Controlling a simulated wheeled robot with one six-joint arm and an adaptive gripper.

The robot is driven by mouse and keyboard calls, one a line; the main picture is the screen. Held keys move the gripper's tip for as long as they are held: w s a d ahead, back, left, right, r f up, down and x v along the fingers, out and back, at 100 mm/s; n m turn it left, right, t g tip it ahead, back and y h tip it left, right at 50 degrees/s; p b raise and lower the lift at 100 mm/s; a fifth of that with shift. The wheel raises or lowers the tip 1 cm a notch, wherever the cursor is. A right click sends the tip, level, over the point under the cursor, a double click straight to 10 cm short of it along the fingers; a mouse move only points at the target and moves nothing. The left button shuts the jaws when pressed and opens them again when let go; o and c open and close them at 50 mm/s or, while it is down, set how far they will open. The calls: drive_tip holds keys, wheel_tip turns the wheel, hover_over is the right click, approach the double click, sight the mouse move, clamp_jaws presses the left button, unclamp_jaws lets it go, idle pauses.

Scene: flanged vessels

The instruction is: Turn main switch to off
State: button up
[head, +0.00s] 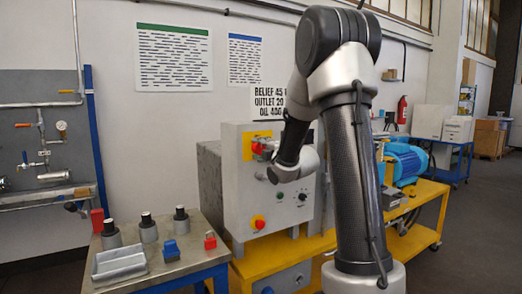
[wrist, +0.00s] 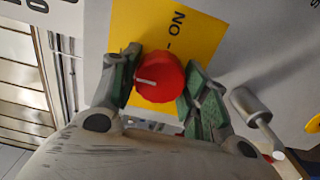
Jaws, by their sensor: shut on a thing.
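The main switch is a red knob (wrist: 160,82) on a yellow plate (wrist: 207,50) with "ON" printed on it, seen in the wrist view. A white mark on the knob points to the left in that view, not toward the "ON" lettering. My gripper (wrist: 161,84) has its green-padded fingers on both sides of the knob and is shut on it. In the head view the red knob (head: 258,148) and yellow plate (head: 247,145) show on the grey control cabinet (head: 232,190), with my gripper (head: 264,149) at the knob, partly hidden by my wrist.
A grey cylindrical part (wrist: 250,105) stands out close to my right finger. A side table (head: 150,270) holds several small parts and a tray (head: 119,262). A blue motor (head: 405,162) is at right.

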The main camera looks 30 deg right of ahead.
drive_tip(key=shift+f, duration=0.1)
drive_tip(key=o, duration=1)
drive_tip(key=s, duration=0.7)
drive_tip(key=shift+s, duration=0.3)
